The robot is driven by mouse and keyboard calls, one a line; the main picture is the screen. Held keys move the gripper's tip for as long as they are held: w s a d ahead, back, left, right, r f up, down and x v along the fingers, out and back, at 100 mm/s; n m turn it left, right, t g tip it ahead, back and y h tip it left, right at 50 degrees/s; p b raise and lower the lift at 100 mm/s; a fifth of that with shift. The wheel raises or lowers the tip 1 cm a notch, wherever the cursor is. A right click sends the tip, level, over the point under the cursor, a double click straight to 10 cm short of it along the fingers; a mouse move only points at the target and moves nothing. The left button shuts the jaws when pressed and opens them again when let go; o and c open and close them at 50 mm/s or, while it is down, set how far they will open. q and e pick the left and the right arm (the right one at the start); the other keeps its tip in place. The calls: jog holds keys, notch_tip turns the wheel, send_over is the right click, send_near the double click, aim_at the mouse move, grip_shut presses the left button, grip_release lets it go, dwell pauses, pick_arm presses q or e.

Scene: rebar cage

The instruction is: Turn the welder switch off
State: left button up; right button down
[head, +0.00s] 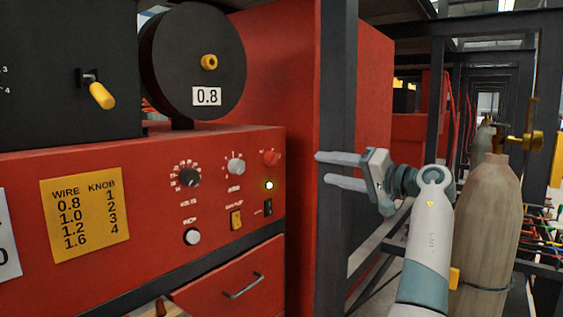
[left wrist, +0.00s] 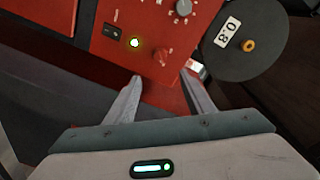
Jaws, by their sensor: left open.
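Which one is the welder switch I cannot read. My left gripper (head: 322,167) is open and empty, right of the panel and apart from it, its fingers pointing left. My right gripper is out of view.
A black wire spool (head: 185,65) marked 0.8 stands above the panel. A yellow wire and knob chart (head: 84,213) is on the panel's left. A dark upright post (head: 335,90) stands behind my gripper. A gas cylinder (head: 490,220) stands at the right.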

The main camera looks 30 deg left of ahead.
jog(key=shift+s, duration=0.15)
pick_arm(q)
jog(key=p, duration=0.3)
send_near(277, 160)
jog(key=a+p, duration=0.1)
jog(key=a, duration=0.1)
jog(key=w+a+p, duration=0.1)
jog(key=a, duration=0.2)
jog(key=a+p, duration=0.1)
jog(key=a, duration=0.2)
jog(key=shift+w+r, duration=0.2)
jog(key=shift+w, duration=0.15)
jog(key=shift+w+a+f+p, duration=0.1)
jog(key=shift+a+p, duration=0.25)
jog(key=shift+a, duration=0.2)
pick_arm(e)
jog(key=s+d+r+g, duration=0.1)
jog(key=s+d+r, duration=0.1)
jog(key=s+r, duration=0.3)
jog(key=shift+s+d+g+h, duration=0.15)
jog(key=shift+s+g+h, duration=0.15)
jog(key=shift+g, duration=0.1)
pick_arm(q)
jog(key=shift+c, duration=0.4)
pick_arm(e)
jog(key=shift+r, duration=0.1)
pick_arm(q)
jog(key=c, duration=1)
